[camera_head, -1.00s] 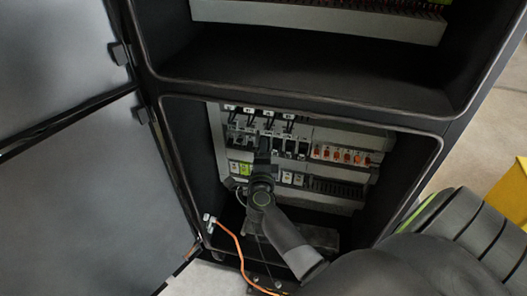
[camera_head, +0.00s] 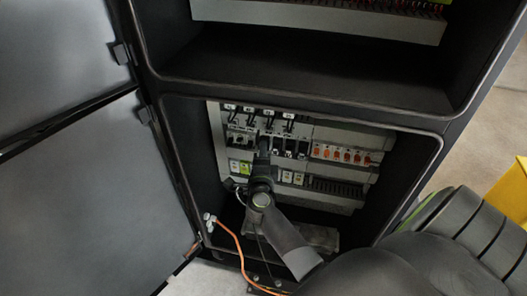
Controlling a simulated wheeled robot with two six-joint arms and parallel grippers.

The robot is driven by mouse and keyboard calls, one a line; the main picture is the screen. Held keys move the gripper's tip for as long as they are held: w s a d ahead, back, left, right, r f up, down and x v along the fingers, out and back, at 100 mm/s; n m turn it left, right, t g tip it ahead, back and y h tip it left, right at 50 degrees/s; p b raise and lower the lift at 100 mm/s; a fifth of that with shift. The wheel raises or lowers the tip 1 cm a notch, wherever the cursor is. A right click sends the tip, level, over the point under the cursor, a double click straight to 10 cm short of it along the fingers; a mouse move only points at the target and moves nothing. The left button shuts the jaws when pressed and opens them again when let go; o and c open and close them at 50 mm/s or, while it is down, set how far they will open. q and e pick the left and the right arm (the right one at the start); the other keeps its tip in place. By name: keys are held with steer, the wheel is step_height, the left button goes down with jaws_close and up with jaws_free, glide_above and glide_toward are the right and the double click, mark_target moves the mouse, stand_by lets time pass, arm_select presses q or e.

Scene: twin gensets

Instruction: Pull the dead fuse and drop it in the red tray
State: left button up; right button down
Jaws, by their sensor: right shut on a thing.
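My right gripper (camera_head: 263,150) reaches into the lower cabinet compartment, with its tip at the middle row of devices. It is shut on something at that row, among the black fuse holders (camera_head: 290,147). The gripper hides what it holds, so I cannot tell from this view whether it is the dead fuse. No red tray is in view. My left gripper is not in view.
The open cabinet (camera_head: 300,115) has dark side walls and a rim close around my right arm. Open grey doors (camera_head: 85,195) stand at the left. An orange cable (camera_head: 233,236) hangs over the lower edge. A yellow object (camera_head: 512,190) is at the right.

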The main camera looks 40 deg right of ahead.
steer(key=shift+s+a, duration=0.2)
steer(key=shift+a, duration=0.1)
steer(key=shift+s+a, duration=0.15)
steer(key=shift+w+a+p+v, duration=0.1)
steer(key=shift+a+v, duration=0.05)
steer(key=shift+v, duration=0.8)
steer(key=shift+w+a+p+v, duration=0.15)
steer(key=shift+v, duration=0.75)
steer(key=shift+w+a+p+v, duration=0.1)
steer(key=shift+a+v, duration=0.05)
steer(key=shift+v, duration=0.8)
steer(key=d+x, duration=0.1)
steer(key=x, duration=0.5)
steer(key=shift+s, duration=0.35)
